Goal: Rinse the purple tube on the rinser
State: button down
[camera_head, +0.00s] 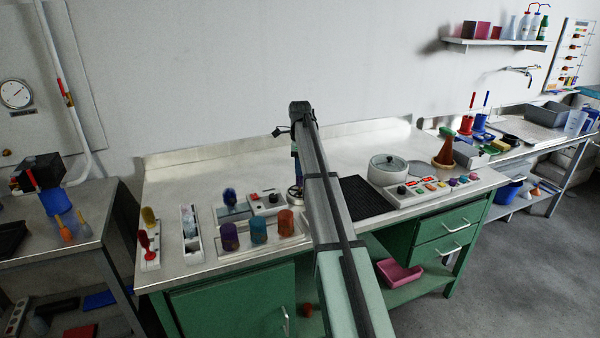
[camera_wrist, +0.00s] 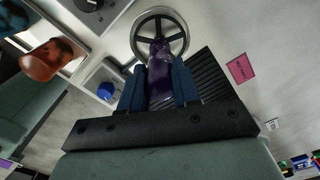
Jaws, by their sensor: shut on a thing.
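The purple tube (camera_wrist: 159,72) is between the two blue fingers of my gripper (camera_wrist: 158,84) in the wrist view, and the fingers are shut on it. Its far end overlaps the round, spoked metal rinser (camera_wrist: 141,33); I cannot tell whether it touches. In the head view the rinser (camera_head: 294,195) shows on the bench just left of my arm, with my gripper above it. My arm hides part of the gripper there, and the held tube cannot be made out.
Purple, blue and orange jars (camera_head: 286,222) stand in a holder left of the rinser. A control box with a knob (camera_head: 268,200) is close beside it. A black ridged mat (camera_head: 364,199) and a round lidded pot (camera_head: 388,169) are to the right. The bench's back is clear.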

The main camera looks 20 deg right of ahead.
jog(key=shift+f, duration=0.15)
jog(key=shift+f, duration=0.8)
jog(key=shift+f, duration=0.9)
dwell(2.1)
jog(key=shift+r, duration=0.1)
dwell(1.2)
jog(key=shift+r, duration=1.9)
jog(key=shift+r, duration=1.4)
